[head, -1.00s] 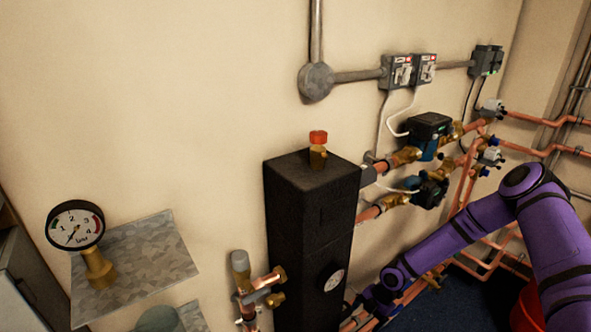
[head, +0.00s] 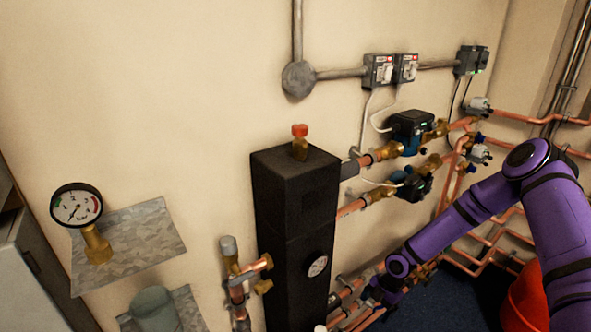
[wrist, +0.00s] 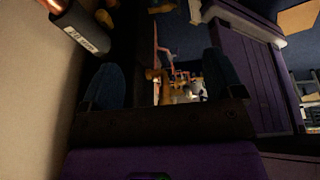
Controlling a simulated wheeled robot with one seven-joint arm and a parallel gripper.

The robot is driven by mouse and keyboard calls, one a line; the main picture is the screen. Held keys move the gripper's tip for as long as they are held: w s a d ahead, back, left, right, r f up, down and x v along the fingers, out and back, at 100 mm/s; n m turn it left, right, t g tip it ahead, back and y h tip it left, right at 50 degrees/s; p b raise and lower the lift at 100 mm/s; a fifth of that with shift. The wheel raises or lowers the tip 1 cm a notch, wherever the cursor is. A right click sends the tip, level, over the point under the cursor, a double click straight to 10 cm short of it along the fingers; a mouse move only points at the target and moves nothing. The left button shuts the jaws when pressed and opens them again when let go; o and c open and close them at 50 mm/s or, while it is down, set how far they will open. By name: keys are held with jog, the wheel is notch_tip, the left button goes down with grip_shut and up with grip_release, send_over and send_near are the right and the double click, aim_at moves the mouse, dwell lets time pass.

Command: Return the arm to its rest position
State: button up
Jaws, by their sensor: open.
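My purple arm reaches from the right edge of the head view down to the lower middle. My gripper (head: 375,298) is at its end, low beside the copper pipes to the right of the black column (head: 290,215). The head view shows the gripper small and dark, so its fingers are hard to make out there. In the wrist view its two bluish fingers (wrist: 162,72) stand wide apart with nothing held between them. Copper pipework shows beyond the gap.
A pressure gauge (head: 77,206) stands on a metal shelf (head: 145,245) at left. Pumps (head: 410,130) and copper pipes (head: 525,115) line the wall. A red bucket (head: 525,300) stands near my arm. A dark labelled cylinder (wrist: 82,32) is close at the wrist view's upper left.

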jog(key=w+d+r+m+t+h, duration=0.1)
jog(key=d+r+m+h, duration=0.15)
jog(key=r, duration=0.65)
jog(key=w+d+r+m+h, duration=0.15)
jog(key=d+r, duration=0.25)
jog(key=r, duration=0.6)
jog(key=s+d+r+m+t+h, duration=0.1)
jog(key=s+r+m, duration=0.15)
jog(key=r, duration=0.75)
jog(key=s+d+r+m+h, duration=0.15)
jog(key=r+m, duration=0.25)
jog(key=r, duration=0.5)
jog(key=s+a+r+m+t, duration=0.2)
jog(key=s+r+m, duration=0.5)
jog(key=s+r, duration=0.6)
jog(key=s+a+r+m+t+y, duration=0.2)
jog(key=s+r+m, duration=0.5)
jog(key=s, duration=0.7)
jog(key=shift+r+t+y, duration=0.3)
jog(key=shift+r+y, duration=0.25)
jog(key=shift+r, duration=0.5)
jog(key=shift+s+a, duration=0.1)
